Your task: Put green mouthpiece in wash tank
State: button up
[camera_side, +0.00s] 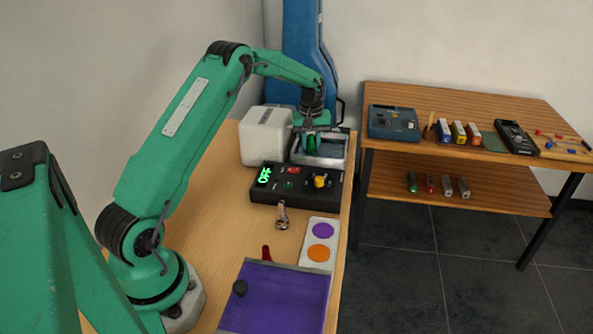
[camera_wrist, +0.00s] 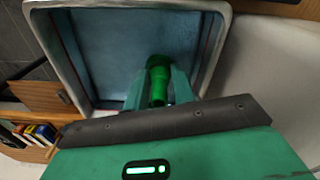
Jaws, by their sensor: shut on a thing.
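The green mouthpiece (camera_wrist: 158,82) is between the fingers of my gripper (camera_wrist: 160,92) in the wrist view, its wider end pointing away from the wrist. My gripper is shut on it. The wash tank (camera_wrist: 218,48) is an open box with a pale metal rim and a bluish inside; the mouthpiece shows against its opening, near the rim closest to the wrist. In the side view my gripper (camera_side: 312,142) points down at the wash tank (camera_side: 344,162). I cannot tell how far the mouthpiece is from the tank floor.
A white box (camera_side: 264,138) stands left of the tank. A black control box (camera_side: 272,195) with a lit display is in front. A metal mouthpiece (camera_side: 282,216), a two-spot panel (camera_side: 320,257) and a purple mat (camera_side: 290,300) lie nearer. A wooden shelf (camera_side: 450,148) stands right.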

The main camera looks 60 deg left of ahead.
jog(key=shift+f, duration=0.5)
jog(key=o, duration=1)
jog(key=shift+o, duration=0.2)
